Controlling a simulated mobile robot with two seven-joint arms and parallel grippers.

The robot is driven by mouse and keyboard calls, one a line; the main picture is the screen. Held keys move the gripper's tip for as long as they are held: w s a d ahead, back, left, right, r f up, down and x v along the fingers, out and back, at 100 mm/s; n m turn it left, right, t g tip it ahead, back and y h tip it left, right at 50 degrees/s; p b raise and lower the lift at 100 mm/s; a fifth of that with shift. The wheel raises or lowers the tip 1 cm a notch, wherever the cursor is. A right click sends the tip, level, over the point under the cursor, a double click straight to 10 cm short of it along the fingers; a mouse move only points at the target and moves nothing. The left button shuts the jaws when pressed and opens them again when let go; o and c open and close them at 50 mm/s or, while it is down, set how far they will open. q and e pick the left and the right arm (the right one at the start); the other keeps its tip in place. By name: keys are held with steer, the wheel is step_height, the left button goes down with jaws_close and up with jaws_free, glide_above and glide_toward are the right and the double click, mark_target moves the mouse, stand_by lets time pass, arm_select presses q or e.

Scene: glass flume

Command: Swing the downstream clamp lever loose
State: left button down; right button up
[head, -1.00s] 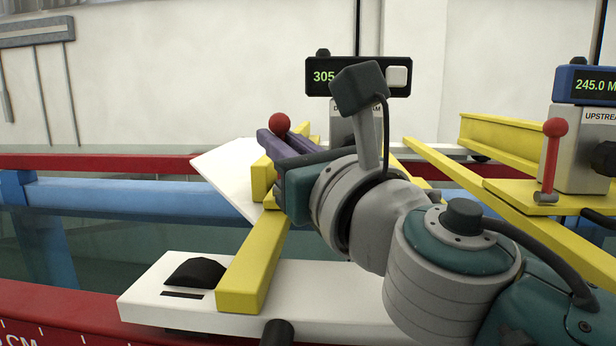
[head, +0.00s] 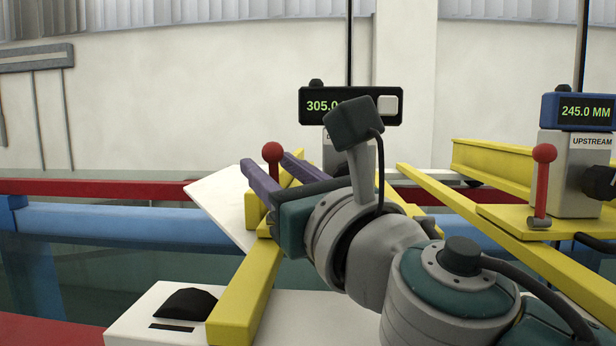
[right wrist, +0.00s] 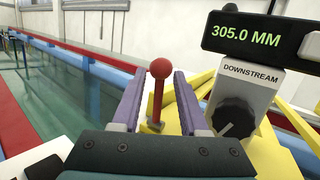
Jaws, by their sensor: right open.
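The downstream clamp lever, a red ball on a red stem (head: 272,153), stands upright on the yellow downstream carriage. In the right wrist view the lever (right wrist: 159,69) rises between the two purple fingers of my right gripper (right wrist: 157,90), with a visible gap on each side. In the head view my right gripper (head: 272,172) is open around the lever, its arm coming from the lower right. The lever's lower stem is hidden behind a finger there. The downstream gauge (right wrist: 238,100) reads 305.0 MM on its display (right wrist: 246,36). My left gripper is not in view.
The upstream gauge (head: 577,160) stands at the right with its own red-ball lever (head: 542,180). Yellow beams (head: 470,213) run beside my arm. A white block with a black pad (head: 188,304) lies at lower left. Red and blue rails (head: 100,222) run along the flume.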

steer(key=b+v, duration=0.1)
steer(key=v, duration=0.7)
steer(key=shift+d+f, duration=0.1)
steer(key=shift+f, duration=0.05)
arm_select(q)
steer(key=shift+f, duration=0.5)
arm_select(e)
steer(key=shift+v, duration=0.8)
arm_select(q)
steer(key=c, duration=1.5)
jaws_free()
